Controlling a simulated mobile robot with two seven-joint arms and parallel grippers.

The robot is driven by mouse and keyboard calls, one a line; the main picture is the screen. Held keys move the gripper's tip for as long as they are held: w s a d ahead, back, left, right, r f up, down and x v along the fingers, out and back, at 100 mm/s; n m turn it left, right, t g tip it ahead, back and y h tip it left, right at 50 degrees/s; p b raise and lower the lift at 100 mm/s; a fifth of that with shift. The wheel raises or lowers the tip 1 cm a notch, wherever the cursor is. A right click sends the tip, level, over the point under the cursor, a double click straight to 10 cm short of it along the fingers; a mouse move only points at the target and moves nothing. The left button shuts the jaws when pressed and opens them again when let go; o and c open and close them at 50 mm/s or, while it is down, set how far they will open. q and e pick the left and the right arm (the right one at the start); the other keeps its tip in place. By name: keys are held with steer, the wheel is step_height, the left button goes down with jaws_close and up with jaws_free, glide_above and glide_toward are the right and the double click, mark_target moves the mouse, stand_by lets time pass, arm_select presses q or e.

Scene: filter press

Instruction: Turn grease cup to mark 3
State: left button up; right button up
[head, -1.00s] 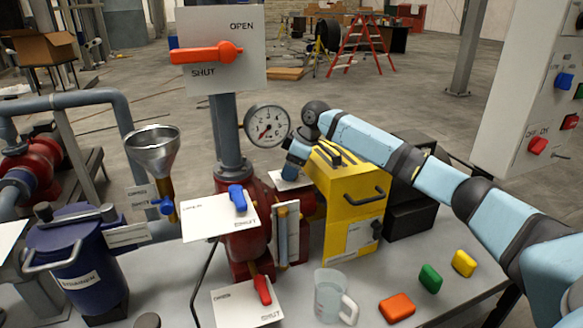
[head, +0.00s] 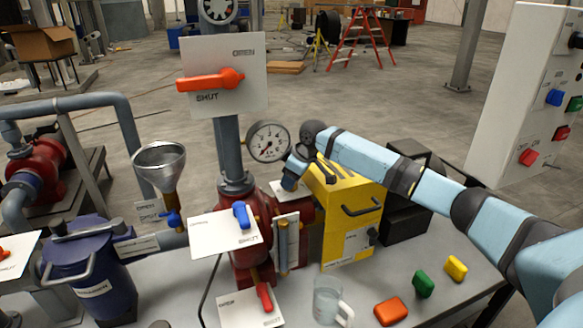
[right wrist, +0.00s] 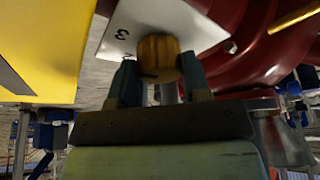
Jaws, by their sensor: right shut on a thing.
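The grease cup (right wrist: 157,52) is a ridged brass knob in front of a white plate (right wrist: 203,32) in the right wrist view. A dark "3" is printed on the plate to the left of the cup. My right gripper (right wrist: 158,74) is shut on the cup, with one finger on each side of it. In the head view my right gripper (head: 290,181) reaches down beside the yellow box, over a small white plate, and hides the cup. Which mark the cup points to cannot be told. My left gripper is not in view.
The yellow box (head: 345,238) stands close to my right wrist. A pressure gauge (head: 268,141) and red pump body (head: 258,207) are close on the left. A clear jug (head: 327,298) and coloured blocks (head: 391,311) lie on the table in front.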

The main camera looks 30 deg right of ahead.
steer(key=o, duration=0.9)
steer(key=p+v, duration=0.1)
steer(key=v, duration=1.3)
steer(key=shift+a+p, duration=0.1)
steer(key=shift+p, duration=0.2)
steer(key=shift+s+f, duration=0.1)
steer(key=shift+f, duration=0.05)
